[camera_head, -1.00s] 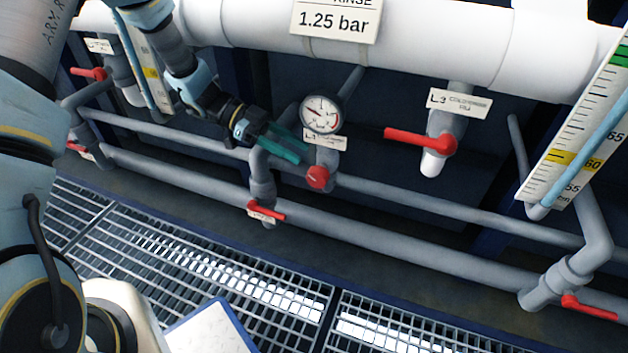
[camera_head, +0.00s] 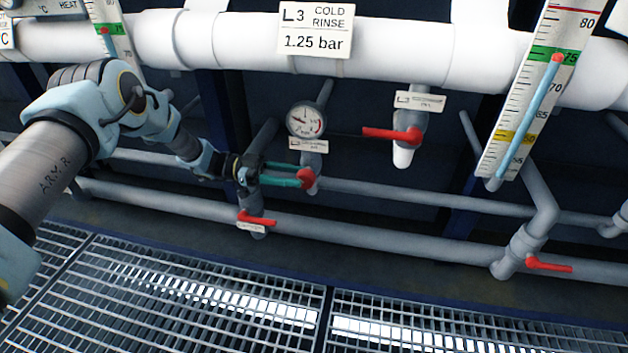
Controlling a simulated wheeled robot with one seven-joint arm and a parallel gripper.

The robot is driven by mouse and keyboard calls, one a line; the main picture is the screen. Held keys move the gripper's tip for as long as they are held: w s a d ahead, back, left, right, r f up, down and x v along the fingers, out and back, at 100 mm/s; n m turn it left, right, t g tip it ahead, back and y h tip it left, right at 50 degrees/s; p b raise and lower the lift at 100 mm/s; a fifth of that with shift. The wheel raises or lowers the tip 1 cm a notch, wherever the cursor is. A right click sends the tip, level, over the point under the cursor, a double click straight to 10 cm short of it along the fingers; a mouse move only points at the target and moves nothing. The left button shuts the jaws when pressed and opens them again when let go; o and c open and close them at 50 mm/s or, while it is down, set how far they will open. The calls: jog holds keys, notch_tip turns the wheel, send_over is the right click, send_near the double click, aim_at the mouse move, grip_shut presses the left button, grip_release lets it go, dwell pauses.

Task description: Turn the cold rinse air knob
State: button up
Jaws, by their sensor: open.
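The red round knob (camera_head: 307,177) sits on a grey pipe below a pressure gauge (camera_head: 305,121) with a white dial. A small label (camera_head: 308,144) hangs between gauge and knob, its text too small to read surely. A sign (camera_head: 316,30) above reads "L3 COLD RINSE 1.25 bar". My gripper (camera_head: 301,176) has teal fingers and reaches in from the left. Its fingers are open and their tips are at the knob, seemingly one on the upper side and one on the lower. I cannot tell whether they touch it.
A red lever valve (camera_head: 393,134) is to the right, another red lever (camera_head: 257,218) below left, and a third (camera_head: 548,265) at lower right. A thermometer scale (camera_head: 528,90) stands at right. White pipe runs above, metal grating (camera_head: 180,300) below.

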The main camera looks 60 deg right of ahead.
jog(key=x, duration=0.6)
jog(key=shift+s, duration=0.25)
jog(key=shift+d, duration=0.1)
grip_shut()
